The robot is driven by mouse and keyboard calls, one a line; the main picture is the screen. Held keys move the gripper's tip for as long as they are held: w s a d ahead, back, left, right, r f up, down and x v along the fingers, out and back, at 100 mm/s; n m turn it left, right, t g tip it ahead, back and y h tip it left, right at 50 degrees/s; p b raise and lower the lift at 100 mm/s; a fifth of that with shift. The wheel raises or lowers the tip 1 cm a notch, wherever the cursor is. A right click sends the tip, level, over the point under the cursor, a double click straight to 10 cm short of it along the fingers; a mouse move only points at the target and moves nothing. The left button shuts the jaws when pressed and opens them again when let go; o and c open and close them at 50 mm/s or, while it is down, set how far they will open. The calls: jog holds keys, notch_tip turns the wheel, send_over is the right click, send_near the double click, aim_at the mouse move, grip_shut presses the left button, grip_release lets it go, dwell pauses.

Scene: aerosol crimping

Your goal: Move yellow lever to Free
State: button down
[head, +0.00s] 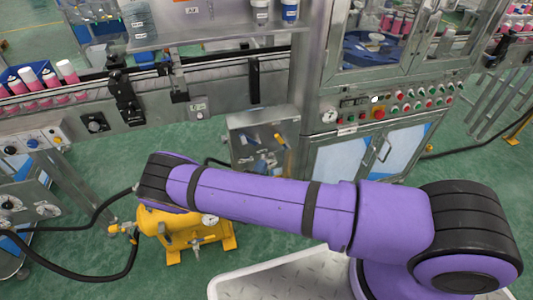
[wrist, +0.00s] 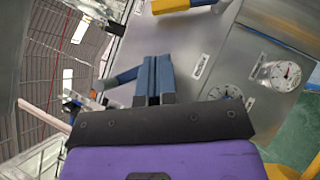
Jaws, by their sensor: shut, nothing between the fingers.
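In the wrist view my gripper (wrist: 154,64) is shut and empty, its two blue-grey fingers side by side in front of a grey metal panel (wrist: 185,45). The yellow lever (wrist: 172,4) shows as a yellow handle at the top edge, beyond the fingertips and apart from them; part of it is cut off. In the head view the small panel (head: 240,122) stands behind my arm, with the yellow lever (head: 280,140) at its right and a blue-handled part (head: 250,139) at its left. The label lettering is too small to read.
Gauges (wrist: 280,73) sit right of the fingers in the wrist view, and a small blue part (wrist: 125,77) is close to their left. A yellow tank (head: 185,232) stands on the floor below my arm. A steel cabinet (head: 340,165) stands right of the panel.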

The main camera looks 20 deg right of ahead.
jog(key=x, duration=0.9)
jog(key=shift+w+d, duration=0.15)
jog(key=shift+r, duration=0.15)
jog(key=m+g+y, duration=0.5)
jog(key=m+g, duration=0.1)
jog(key=m, duration=0.2)
send_near(296, 133)
jog(key=w+d+r, duration=0.2)
jog(key=d, duration=0.1)
jog(key=shift+w+d, duration=0.1)
jog(key=shift+d, duration=0.4)
jog(key=shift+d, duration=0.1)
